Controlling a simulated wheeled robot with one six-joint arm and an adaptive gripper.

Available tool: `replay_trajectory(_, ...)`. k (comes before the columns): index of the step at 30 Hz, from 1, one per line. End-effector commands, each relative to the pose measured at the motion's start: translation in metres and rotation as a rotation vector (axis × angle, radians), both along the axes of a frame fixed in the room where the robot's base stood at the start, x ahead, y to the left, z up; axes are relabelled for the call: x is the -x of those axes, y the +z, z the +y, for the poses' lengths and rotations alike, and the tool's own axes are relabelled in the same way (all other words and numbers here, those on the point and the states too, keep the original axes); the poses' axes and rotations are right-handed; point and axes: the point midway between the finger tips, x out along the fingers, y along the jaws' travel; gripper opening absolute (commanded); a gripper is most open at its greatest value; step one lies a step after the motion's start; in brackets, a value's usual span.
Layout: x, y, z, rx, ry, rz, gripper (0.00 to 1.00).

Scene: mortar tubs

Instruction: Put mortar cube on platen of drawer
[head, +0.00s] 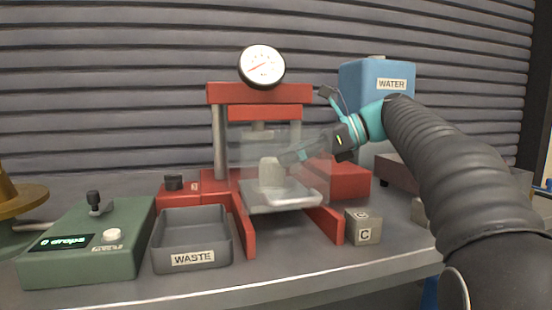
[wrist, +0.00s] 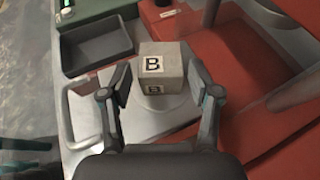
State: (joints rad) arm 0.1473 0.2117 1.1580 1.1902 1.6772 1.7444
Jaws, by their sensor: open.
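The mortar cube, grey and marked B (wrist: 162,62), sits on the pale platen (wrist: 170,115) of the pulled-out drawer. In the head view the cube (head: 271,173) shows pale behind a clear guard, upright on the drawer (head: 283,200). My gripper (wrist: 160,82) is open, with one finger on each side of the cube; small gaps seem to show between pads and cube. In the head view my gripper (head: 284,161) reaches in from the right, its fingertips beside the cube and partly blurred by the guard. The cube's underside is hidden.
The red press (head: 258,95) with a gauge stands around the drawer. A WASTE tray (head: 192,228) and a green control box (head: 88,242) are at the left. A cube marked C (head: 363,227) stands right of the press. A blue WATER tank (head: 360,85) is behind my arm.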

Motion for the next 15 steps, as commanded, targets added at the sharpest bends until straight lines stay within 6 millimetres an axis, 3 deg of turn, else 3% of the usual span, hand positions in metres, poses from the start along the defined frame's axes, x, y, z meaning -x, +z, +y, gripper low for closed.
replay_trajectory(6, 0.004, 0.020, -0.042, -0.001, -0.004, 0.000, 0.62)
replay_trajectory(15, 0.008, 0.031, -0.073, 0.000, -0.001, 0.001, 0.62)
